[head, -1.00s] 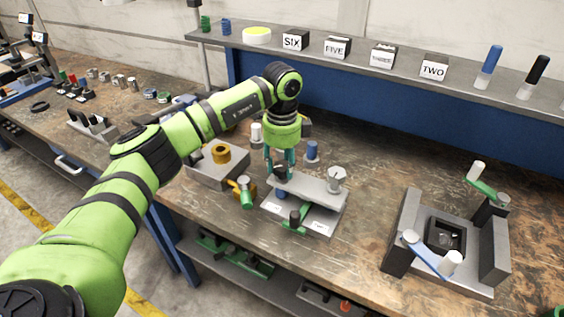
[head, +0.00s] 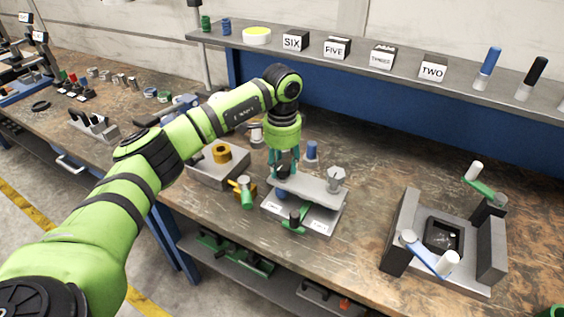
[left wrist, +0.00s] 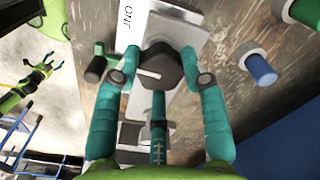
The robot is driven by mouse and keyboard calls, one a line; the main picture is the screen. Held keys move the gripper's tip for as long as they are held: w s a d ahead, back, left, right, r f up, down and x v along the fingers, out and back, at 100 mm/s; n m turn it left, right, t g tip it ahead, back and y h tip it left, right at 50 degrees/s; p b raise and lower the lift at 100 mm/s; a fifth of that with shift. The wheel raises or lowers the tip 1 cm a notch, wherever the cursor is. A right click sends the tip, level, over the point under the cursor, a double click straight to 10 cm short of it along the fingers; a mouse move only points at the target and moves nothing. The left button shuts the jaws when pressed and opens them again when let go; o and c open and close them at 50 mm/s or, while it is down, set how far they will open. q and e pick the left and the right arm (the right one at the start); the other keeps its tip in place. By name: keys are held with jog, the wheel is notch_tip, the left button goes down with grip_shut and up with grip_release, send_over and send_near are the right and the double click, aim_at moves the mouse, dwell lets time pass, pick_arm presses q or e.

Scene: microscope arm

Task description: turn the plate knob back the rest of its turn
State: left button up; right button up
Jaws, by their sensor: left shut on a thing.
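The plate knob (left wrist: 163,66) is a dark faceted knob standing on a grey metal plate (head: 312,187). My left gripper (head: 283,170) points down over the left part of the plate, its teal fingers on either side of the knob. In the left wrist view the fingertips of this gripper (left wrist: 160,78) touch the knob from both sides, so it is shut on the knob. A pale label reading ONE (left wrist: 130,35) lies beside the knob. Most of the knob is hidden by the fingers in the head view.
A grey bolt head (head: 336,174) stands at the plate's right end. A green lever with a black knob (head: 294,217) is in front, a blue-topped peg (head: 311,151) behind. A block with a brass ring (head: 221,154) is left. Bare bench lies to the right, before a grey fixture (head: 491,250).

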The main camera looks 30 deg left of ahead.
aim_at(282, 166)
pick_arm(q)
jog(key=shift+s+d+f, duration=0.1)
jog(key=shift+s+f, duration=0.1)
jog(key=shift+f, duration=0.2)
jog(key=o, duration=1.2)
jog(key=shift+c, duration=0.2)
jog(key=shift+w, duration=0.2)
jog(key=shift+r, duration=0.1)
jog(key=shift+r, duration=0.1)
notch_tip(282, 166, up, 12)
